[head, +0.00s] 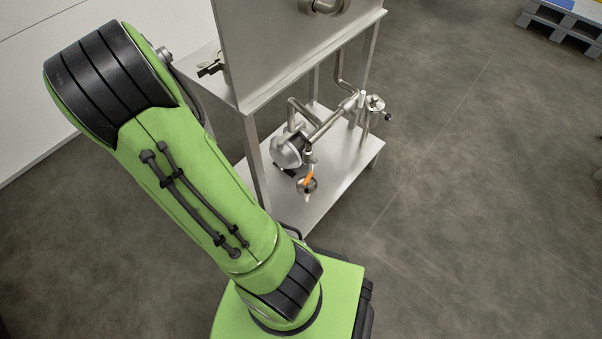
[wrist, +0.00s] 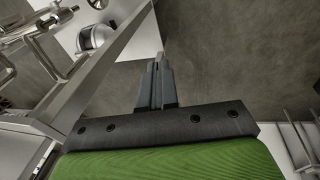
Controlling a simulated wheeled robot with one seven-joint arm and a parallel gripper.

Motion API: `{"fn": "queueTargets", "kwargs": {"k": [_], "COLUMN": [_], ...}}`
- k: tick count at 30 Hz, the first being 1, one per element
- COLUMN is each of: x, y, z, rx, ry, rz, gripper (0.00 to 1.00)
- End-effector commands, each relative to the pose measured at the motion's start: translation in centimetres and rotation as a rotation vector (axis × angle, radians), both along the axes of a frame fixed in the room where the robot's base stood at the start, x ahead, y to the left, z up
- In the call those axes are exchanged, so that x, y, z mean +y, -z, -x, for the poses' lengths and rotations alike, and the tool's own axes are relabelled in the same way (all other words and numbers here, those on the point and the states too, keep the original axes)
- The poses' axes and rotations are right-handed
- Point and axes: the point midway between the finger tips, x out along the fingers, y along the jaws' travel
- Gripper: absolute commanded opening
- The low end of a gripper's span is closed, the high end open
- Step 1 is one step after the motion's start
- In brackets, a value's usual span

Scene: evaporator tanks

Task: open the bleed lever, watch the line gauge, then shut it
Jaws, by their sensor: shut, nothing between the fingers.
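A small orange lever (head: 309,178) shows in the head view on a round metal fitting low on the steel stand, below the pump end of the pipework. I cannot tell from its angle whether it is open or shut. No gauge face can be made out; a small round fitting (head: 375,103) at the right end of the pipe is too small to identify. The orange lever does not show in the wrist view.
The steel stand (head: 345,185) carries a pump (head: 287,150) and pipes on its lower shelf, under a large metal tank (head: 285,50). In the wrist view a steel beam (wrist: 105,75) runs close left of my gripper. Floor right of the stand is clear; a pallet (head: 562,25) lies far right.

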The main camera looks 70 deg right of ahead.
Motion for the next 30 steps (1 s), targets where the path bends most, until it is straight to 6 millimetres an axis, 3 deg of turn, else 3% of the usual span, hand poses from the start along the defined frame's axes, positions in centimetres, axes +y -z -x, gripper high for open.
{"fn": "queueTargets", "kwargs": {"k": [3, 9, 13, 20, 30], "x": [-4.9, -11.2, -13.0, -14.0, -16.8], "y": [4.6, 10.8, 12.7, 14.9, 21.4], "z": [2.9, 9.6, 12.4, 13.7, 16.5], "rx": [0.128, 0.323, 0.392, 0.408, 0.409], "ry": [0.055, 0.076, 0.064, 0.062, 0.063], "rz": [0.058, 0.155, 0.186, 0.193, 0.191], "gripper": [0.0, 0.0, 0.0, 0.0, 0.0]}}
